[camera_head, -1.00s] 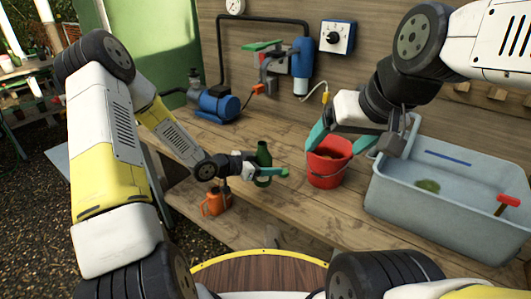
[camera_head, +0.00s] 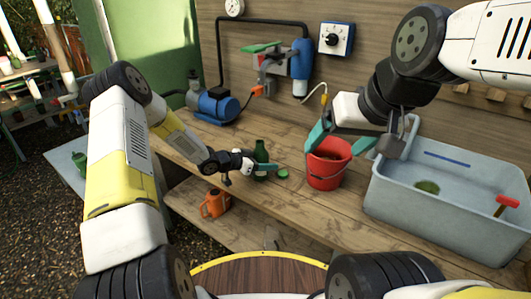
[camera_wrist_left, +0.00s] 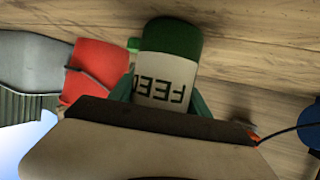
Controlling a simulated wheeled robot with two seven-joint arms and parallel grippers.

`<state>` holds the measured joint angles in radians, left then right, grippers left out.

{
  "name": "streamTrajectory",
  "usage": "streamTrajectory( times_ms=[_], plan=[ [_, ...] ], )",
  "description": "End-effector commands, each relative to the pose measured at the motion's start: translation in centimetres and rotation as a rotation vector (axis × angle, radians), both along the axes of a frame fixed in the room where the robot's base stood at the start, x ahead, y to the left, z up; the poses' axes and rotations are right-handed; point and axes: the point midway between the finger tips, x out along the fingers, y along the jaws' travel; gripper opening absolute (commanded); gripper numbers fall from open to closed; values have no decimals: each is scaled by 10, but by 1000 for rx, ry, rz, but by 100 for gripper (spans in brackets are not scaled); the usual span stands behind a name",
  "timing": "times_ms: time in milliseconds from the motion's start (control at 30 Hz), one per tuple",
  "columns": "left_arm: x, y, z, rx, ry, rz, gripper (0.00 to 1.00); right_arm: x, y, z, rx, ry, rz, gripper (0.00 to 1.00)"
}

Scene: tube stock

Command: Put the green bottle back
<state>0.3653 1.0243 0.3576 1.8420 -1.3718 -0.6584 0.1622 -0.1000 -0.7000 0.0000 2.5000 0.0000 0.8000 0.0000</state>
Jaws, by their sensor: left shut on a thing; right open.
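The green bottle (camera_head: 261,153) is upright over the wooden bench in the head view. A small green disc (camera_head: 283,173) lies on the bench just right of the bottle. My right gripper (camera_head: 352,142) is open and empty, above and around the red bucket's rim area in the picture.
The red bucket (camera_head: 327,172) stands right of the bottle, with a grey water tub (camera_head: 385,200) beyond it. A blue pump (camera_head: 214,105) and a tap fixture (camera_head: 272,68) are behind. An orange can (camera_head: 214,203) sits on the lower shelf. The front bench strip (camera_head: 300,215) is clear.

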Motion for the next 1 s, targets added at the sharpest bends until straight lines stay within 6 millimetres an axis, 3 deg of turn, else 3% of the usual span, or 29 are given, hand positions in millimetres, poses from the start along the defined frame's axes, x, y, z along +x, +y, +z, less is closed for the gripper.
streamTrajectory(
  times_ms=[233,267,367,733,1000],
  plan=[
    [0,0,-2,-1,-1,0,0,0,0,0,0,0,0,81],
    [0,0,-3,0,0,0,57,0,0,0,0,0,0,81],
    [0,0,-2,0,0,0,77,0,0,0,0,0,0,81],
    [0,0,1,0,-1,0,77,0,0,0,0,0,0,81],
    [-20,36,18,2,-2,3,77,0,0,0,0,0,0,81]
  ],
)
